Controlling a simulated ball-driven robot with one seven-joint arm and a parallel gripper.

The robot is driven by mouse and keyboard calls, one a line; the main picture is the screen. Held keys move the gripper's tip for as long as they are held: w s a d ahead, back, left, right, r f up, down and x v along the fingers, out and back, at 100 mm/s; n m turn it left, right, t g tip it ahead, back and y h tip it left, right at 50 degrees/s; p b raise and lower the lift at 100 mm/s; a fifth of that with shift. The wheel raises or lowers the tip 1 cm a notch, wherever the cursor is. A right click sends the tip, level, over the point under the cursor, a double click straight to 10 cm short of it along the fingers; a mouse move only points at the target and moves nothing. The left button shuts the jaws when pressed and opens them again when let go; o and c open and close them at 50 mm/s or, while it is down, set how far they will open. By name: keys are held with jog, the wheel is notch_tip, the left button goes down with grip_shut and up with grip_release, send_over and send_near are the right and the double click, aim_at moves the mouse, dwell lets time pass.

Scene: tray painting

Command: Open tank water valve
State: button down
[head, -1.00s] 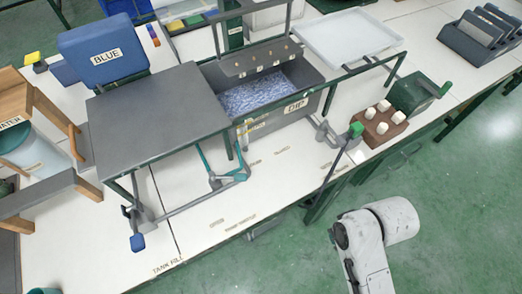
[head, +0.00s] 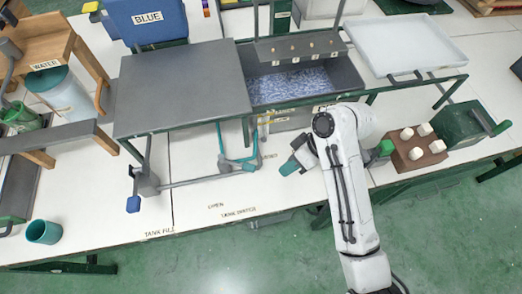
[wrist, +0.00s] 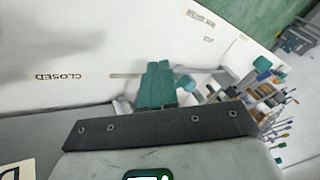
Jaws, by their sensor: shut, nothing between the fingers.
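The dip tank (head: 345,72) is a grey bin holding blue-white contents. A teal bent handle (head: 235,162) stands at the bench in front of it, and a grey lever with a blue end (head: 133,204) is further left. A "TANK WATER" label (head: 238,211) and an "OPEN" label are on the bench front. I cannot tell which handle is the tank water valve. My gripper (head: 288,168) is shut and empty, right of the teal handle and apart from it. In the wrist view its teal fingers (wrist: 155,86) point toward the white bench, near a "CLOSED" label (wrist: 58,77).
A grey panel (head: 180,90) stands left of the tank. A brown block with white pegs (head: 417,152) and a green-knobbed rod are to the right. A teal cup (head: 44,232) and a water bucket (head: 68,98) are at the left. The bench front is mostly clear.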

aim_at(238, 164)
jog(key=w+a+r+n+g, duration=0.3)
jog(key=w+a+r+n, duration=0.1)
jog(key=w+r+n, duration=0.3)
jog(key=x, duration=0.9)
jog(key=shift+f+m, duration=0.2)
jog(key=shift+m, duration=0.1)
jog(key=shift+d, duration=0.1)
jog(key=shift+p, duration=0.3)
